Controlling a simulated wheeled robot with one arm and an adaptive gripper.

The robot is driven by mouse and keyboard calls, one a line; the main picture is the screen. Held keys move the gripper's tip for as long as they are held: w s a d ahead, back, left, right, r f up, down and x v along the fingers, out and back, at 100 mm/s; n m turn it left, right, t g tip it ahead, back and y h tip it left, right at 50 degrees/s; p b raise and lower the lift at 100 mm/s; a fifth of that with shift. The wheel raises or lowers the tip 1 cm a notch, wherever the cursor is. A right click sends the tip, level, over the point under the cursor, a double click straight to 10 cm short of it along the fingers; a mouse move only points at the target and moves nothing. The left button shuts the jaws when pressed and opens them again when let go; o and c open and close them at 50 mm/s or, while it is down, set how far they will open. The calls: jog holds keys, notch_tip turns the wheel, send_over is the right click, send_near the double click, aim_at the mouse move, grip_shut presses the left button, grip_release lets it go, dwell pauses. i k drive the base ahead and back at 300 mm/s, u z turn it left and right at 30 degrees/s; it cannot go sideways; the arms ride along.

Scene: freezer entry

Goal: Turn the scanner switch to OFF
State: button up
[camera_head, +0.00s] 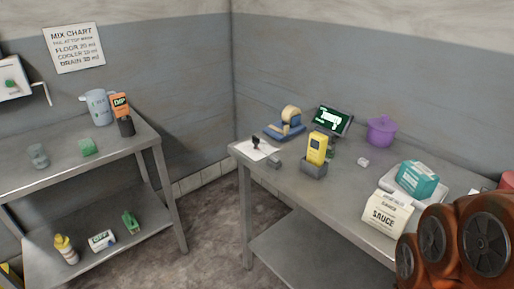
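A yellow handheld device with a dark screen, which looks like the scanner (317,147), stands upright in a grey cradle (314,169) on the right metal table. I cannot make out a switch on it or which way any switch is set. A small dark screen with a green and white display (331,120) stands behind it. My arm's orange-brown links fill the bottom right corner. My gripper is not in view.
The right table (345,188) also holds a tape dispenser (287,124), paper (253,150), a purple pot (381,131), a teal box (417,178) and a sauce bag (387,212). A shelved table (45,183) stands at left. Floor (208,215) between them is clear.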

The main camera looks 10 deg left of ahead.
aim_at(256, 140)
jog(key=u, duration=0.05)
jog(key=k, duration=0.55)
jog(key=u, duration=0.65)
jog(key=i, duration=1.65)
jog(key=u, duration=0.5)
